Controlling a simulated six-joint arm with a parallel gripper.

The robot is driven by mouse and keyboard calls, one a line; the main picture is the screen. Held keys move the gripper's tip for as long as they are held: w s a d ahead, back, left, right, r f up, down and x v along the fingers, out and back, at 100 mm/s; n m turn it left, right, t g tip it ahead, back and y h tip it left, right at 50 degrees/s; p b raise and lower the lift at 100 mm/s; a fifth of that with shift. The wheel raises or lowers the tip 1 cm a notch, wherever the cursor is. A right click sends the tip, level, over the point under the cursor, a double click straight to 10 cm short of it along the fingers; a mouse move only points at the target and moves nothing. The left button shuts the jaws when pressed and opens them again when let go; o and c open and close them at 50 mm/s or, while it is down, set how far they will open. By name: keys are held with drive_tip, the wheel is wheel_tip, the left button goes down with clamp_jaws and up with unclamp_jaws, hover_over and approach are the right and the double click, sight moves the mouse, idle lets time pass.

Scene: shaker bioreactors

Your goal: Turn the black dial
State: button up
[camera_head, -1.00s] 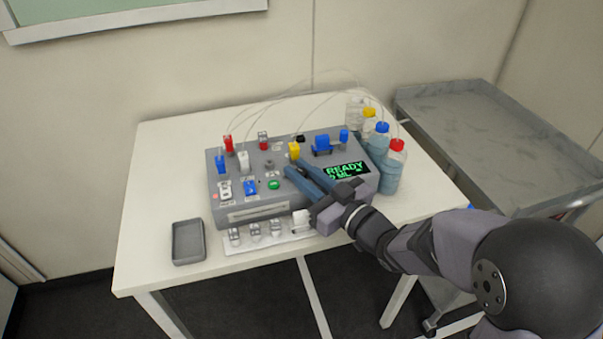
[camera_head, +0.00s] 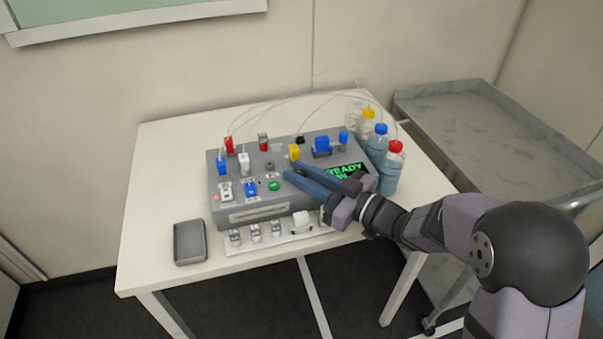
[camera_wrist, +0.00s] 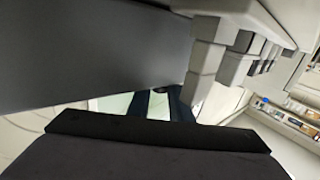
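The grey bioreactor console (camera_head: 225,196) sits on the white table. A small black part (camera_head: 300,139) shows at its back edge, behind the yellow-topped piece (camera_head: 294,152). A short dark grey knob (camera_head: 270,166) stands near the middle of the panel. I cannot tell for certain which of these is the black dial. My gripper (camera_head: 290,168) has long blue fingers, apart and empty, over the panel just right of the knob and above the green button (camera_head: 274,186). I cannot tell whether they touch anything. The wrist view is mostly blocked by dark surfaces.
Bottles with coloured caps (camera_head: 390,170) stand right of the console, with thin tubes looping behind. A row of small vials (camera_head: 255,233) stands in front. A grey tray (camera_head: 190,242) lies front left. A grey cart (camera_head: 490,140) is at right.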

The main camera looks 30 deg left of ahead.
drive_tip(key=o, duration=0.4)
drive_tip(key=shift+c, duration=0.2)
drive_tip(key=shift+r, duration=0.1)
drive_tip(key=shift+m+t+b, duration=0.3)
drive_tip(key=shift+m+t, duration=0.2)
drive_tip(key=shift+t, duration=0.2)
